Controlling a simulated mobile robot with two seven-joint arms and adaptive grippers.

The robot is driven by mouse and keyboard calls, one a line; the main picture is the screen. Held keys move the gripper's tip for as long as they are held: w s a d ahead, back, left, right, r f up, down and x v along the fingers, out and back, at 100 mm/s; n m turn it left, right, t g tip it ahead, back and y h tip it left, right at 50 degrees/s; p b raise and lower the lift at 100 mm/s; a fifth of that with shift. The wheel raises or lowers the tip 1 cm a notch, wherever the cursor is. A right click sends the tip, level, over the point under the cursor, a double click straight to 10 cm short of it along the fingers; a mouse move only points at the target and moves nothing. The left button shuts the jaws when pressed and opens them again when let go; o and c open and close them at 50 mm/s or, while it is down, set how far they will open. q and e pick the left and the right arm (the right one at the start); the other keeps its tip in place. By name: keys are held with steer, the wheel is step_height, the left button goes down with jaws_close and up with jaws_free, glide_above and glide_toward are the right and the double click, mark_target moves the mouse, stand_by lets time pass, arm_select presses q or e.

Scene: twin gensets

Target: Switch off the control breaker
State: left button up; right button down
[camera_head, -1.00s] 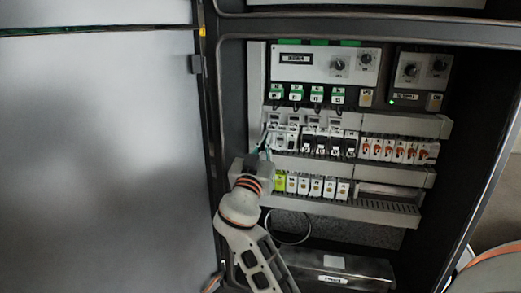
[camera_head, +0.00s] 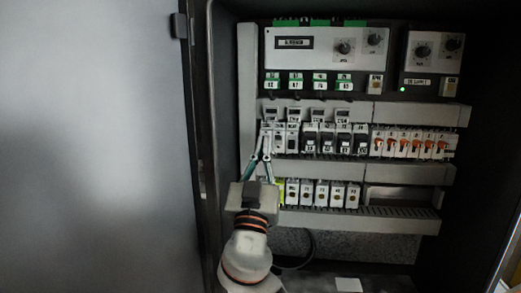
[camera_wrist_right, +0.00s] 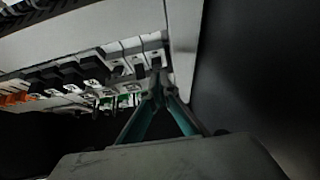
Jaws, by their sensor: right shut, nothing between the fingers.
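The middle device row in the open cabinet holds white breakers (camera_head: 280,138) at its left end, then black-fronted ones (camera_head: 335,139), then orange-levered ones (camera_head: 412,143). Their labels are too small to read, so I cannot tell which is the control breaker. My right gripper (camera_head: 264,135) is shut and empty, its fingertips at the leftmost white breaker. In the right wrist view the fingertips (camera_wrist_right: 160,80) meet in front of the end breaker's dark toggle (camera_wrist_right: 155,61). Contact cannot be told. The fingers partly hide that breaker. My left gripper is not in view.
Grey cable ducts (camera_head: 365,171) run above and below the breaker row. A lower row holds terminal blocks (camera_head: 322,194). A control panel with knobs (camera_head: 327,52) sits above. The door (camera_head: 95,150) stands open at left.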

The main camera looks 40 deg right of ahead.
steer(key=v, duration=1.1)
steer(key=shift+f, duration=0.25)
steer(key=shift+s+a, duration=0.1)
